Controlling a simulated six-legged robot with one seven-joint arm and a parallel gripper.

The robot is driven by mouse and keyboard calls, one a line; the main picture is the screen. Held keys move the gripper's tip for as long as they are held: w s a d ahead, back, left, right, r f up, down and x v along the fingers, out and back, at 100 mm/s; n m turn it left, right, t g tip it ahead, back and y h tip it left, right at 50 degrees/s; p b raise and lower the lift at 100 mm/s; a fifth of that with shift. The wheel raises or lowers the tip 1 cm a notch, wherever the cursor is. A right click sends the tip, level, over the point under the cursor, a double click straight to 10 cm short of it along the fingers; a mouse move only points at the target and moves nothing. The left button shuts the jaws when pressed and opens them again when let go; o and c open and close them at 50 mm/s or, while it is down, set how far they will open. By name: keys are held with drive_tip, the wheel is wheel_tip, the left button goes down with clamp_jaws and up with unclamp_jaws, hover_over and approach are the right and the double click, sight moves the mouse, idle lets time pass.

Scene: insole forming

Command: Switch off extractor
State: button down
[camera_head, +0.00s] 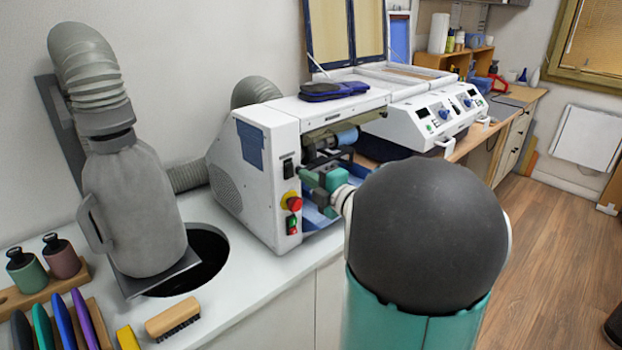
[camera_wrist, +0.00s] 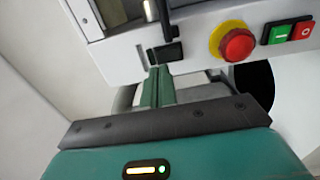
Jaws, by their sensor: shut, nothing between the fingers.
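A white machine (camera_head: 265,150) with grey hoses behind it stands on the counter. Its front panel has a black switch (camera_head: 288,168), a red stop button on a yellow collar (camera_head: 291,201) and a green and red switch (camera_head: 293,225). The wrist view also shows the black switch (camera_wrist: 166,53), the red button (camera_wrist: 238,44) and the green and red switch (camera_wrist: 291,31). My gripper (camera_head: 306,176) is shut and empty in front of the panel. Its fingertips (camera_wrist: 159,70) are close to the black switch; I cannot tell whether they touch it.
A grey bottle-shaped unit (camera_head: 135,205) with a ribbed hose stands left, beside a round dark opening (camera_head: 205,258) in the counter. A brush (camera_head: 172,318) and bottles are nearby. A second white machine (camera_head: 425,120) stands behind my arm.

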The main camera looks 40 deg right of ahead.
drive_tip(key=s, duration=1)
drive_tip(key=shift+d+r, duration=0.2)
drive_tip(key=shift+r, duration=0.25)
